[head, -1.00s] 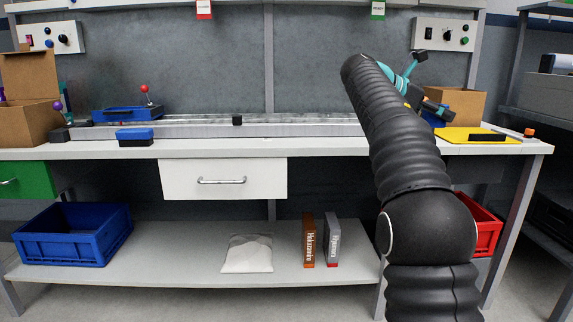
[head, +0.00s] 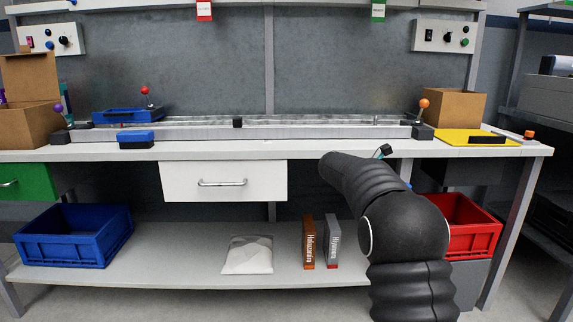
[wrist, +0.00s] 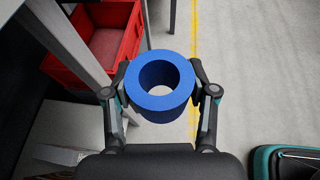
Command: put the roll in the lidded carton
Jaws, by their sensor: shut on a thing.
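The roll (wrist: 164,111) is a thick blue ring with a round hole, seen in the wrist view. My gripper (wrist: 160,78) is shut on it, with one finger on each side of its outer wall. In the head view my arm hides most of the gripper, which is low in front of the bench's right part. The lidded carton (head: 28,122) is a brown box at the bench's far left, its lid flap standing up at the back. Its inside is mostly hidden from here.
A second brown carton (head: 457,107) without a raised lid stands at the right, behind a yellow mat (head: 450,136). A red crate (head: 470,240) sits under the bench's right end; it also shows in the wrist view (wrist: 118,72). A blue-topped block (head: 136,138) lies near the bench's front edge.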

